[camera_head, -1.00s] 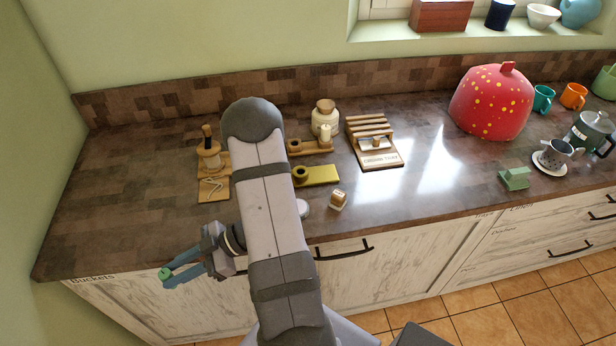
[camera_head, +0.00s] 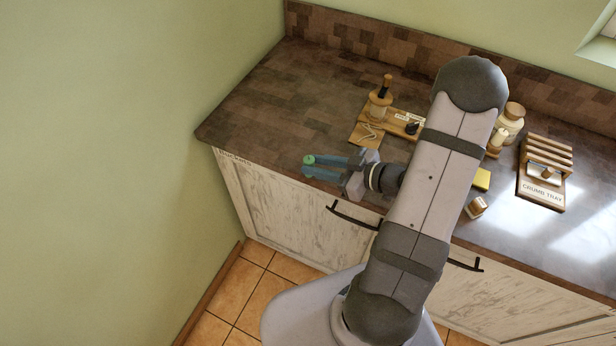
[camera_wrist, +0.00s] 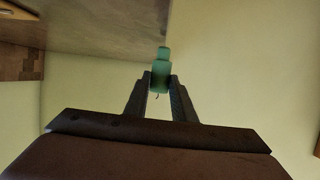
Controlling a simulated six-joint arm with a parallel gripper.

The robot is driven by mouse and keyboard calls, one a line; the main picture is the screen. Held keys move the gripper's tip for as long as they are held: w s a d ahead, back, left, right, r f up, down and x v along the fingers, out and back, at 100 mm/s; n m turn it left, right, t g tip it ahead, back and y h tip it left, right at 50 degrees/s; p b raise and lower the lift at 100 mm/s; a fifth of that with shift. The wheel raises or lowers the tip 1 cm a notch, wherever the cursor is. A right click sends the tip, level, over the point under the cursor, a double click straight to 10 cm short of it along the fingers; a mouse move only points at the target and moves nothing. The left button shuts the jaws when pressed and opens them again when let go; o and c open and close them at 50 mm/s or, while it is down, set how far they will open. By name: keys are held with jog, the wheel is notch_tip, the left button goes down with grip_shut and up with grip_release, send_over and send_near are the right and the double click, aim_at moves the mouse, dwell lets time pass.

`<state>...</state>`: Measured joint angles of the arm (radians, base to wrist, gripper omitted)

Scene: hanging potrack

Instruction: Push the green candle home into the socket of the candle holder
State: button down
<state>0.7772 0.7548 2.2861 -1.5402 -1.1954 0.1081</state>
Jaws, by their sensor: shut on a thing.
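My gripper (camera_head: 312,167) is shut on the green candle (camera_head: 309,159), near the counter's front-left edge. In the wrist view the candle (camera_wrist: 161,74) sits between the fingertips of my gripper (camera_wrist: 160,86), with a narrower far end and a thin dark wick on the near side. A small wooden stand (camera_head: 402,127) with a white label and a dark round piece lies to the right of the gripper, partly behind my arm. A yellow block (camera_head: 482,179) shows past the arm, mostly hidden. I cannot tell which is the candle holder.
A wooden board with a dark-handled piece (camera_head: 380,97) stands behind the gripper. A cream candle (camera_head: 497,140), a jar (camera_head: 512,118), a small wooden block (camera_head: 476,207) and a toast rack (camera_head: 543,172) are right of my arm. The counter's back left is clear.

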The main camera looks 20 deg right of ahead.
jog(key=d+m+h, duration=0.1)
jog(key=d, duration=0.2)
jog(key=d+r+m+t+h+p, duration=0.1)
jog(key=d, duration=0.2)
jog(key=d+r, duration=0.1)
jog(key=d, duration=0.2)
jog(key=shift+w+d+r+m+t+h+p, duration=0.2)
jog(key=shift+w+d+m+t+h+p, duration=0.1)
jog(key=shift+d+m+t+h+p, duration=0.1)
jog(key=s+d+r+m+h+p, duration=0.1)
jog(key=s+d+r+m+h, duration=0.1)
jog(key=d, duration=0.7)
jog(key=s+d+r+m+h+p, duration=0.2)
jog(key=s+d+r+m+h, duration=0.1)
jog(key=d, duration=0.6)
jog(key=s+d+r+m+t+h+p, duration=0.1)
jog(key=s+d+r+m+h, duration=0.1)
jog(key=s+d, duration=0.4)
jog(key=d+m+h, duration=0.1)
jog(key=d+h, duration=0.1)
jog(key=d, duration=0.1)
jog(key=shift+s+r+h+p, duration=0.15)
jog(key=shift+s+h+p, duration=0.1)
jog(key=shift+h+p, duration=0.15)
jog(key=shift+f+b, duration=2.05)
jog(key=shift+f, duration=0.85)
jog(key=shift+f+b, duration=0.85)
jog(key=shift+f, duration=0.8)
jog(key=c, duration=1.4)
grip_release()
